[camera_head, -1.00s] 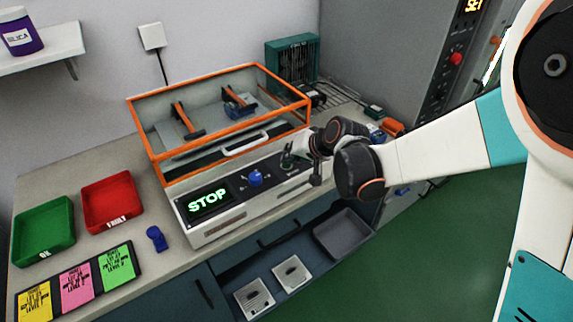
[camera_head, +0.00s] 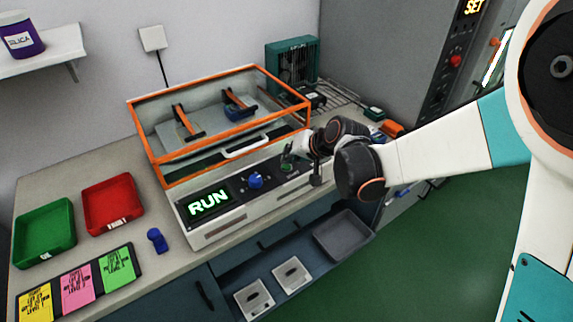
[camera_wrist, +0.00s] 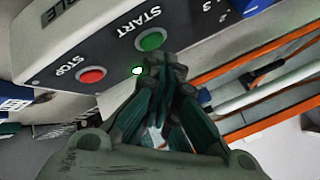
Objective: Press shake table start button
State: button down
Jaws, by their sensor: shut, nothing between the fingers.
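The shake table (camera_head: 236,205) stands on the bench with an orange-framed clear cover (camera_head: 220,125). Its display (camera_head: 208,204) reads RUN in green. In the wrist view the green START button (camera_wrist: 151,39) is just beyond my gripper (camera_wrist: 172,68), whose fingertips are shut, empty and close to the button's lower edge. I cannot tell whether they touch it. The red STOP button (camera_wrist: 91,75) is to the left. In the head view my gripper (camera_head: 287,158) is over the panel's right part, hiding the buttons.
A blue knob (camera_head: 255,180) sits on the panel. A red tray (camera_head: 112,203) and a green tray (camera_head: 44,232) are on the bench at left, with a small blue object (camera_head: 156,239) nearby. A grey tray (camera_head: 343,234) lies below. Green floor is open at right.

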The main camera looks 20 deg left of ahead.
jog(key=shift+r, duration=0.25)
jog(key=shift+r+p, duration=1.8)
jog(key=shift+r, duration=0.75)
